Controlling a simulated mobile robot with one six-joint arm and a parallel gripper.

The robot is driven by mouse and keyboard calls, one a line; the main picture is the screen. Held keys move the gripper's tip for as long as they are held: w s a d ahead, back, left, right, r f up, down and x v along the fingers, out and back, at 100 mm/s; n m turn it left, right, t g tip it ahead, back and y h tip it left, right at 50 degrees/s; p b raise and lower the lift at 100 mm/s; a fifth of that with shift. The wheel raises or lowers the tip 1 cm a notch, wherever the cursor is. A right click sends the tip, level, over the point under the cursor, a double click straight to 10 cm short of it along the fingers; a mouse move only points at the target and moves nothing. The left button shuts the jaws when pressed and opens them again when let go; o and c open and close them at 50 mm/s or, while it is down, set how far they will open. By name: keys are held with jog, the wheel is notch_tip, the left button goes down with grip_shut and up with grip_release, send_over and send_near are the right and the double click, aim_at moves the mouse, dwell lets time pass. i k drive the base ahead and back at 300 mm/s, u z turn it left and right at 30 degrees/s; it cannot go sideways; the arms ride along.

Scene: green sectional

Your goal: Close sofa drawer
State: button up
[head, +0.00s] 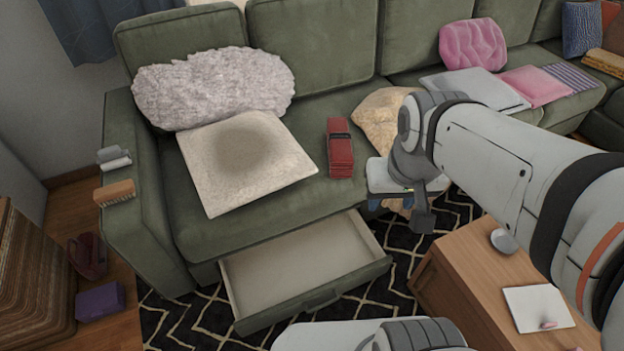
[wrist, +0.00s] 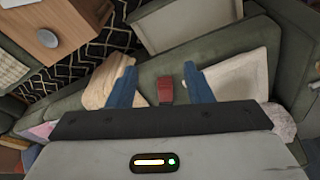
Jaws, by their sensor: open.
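The sofa drawer (head: 300,269) is pulled out from the base of the green sofa (head: 235,215). It looks empty, and its front panel with a dark handle (head: 322,297) faces the patterned rug. The drawer also shows at the top of the wrist view (wrist: 185,22). My gripper (head: 392,204) hangs beside the sofa's front edge, to the right of and above the drawer, apart from it. In the wrist view its two blue fingers (wrist: 162,82) are spread with nothing held between them; a red object on the sofa shows beyond them.
A red toy car-like object (head: 340,150), a beige cushion (head: 245,160) and a tan cloth (head: 382,120) lie on the seat. A wooden table (head: 470,285) stands right of the drawer. Black patterned rug (head: 190,318) shows in front of the sofa.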

aim_at(268, 283)
jog(key=k, duration=1.3)
jog(key=u, duration=0.4)
jog(key=i, duration=0.75)
jog(key=z, duration=0.15)
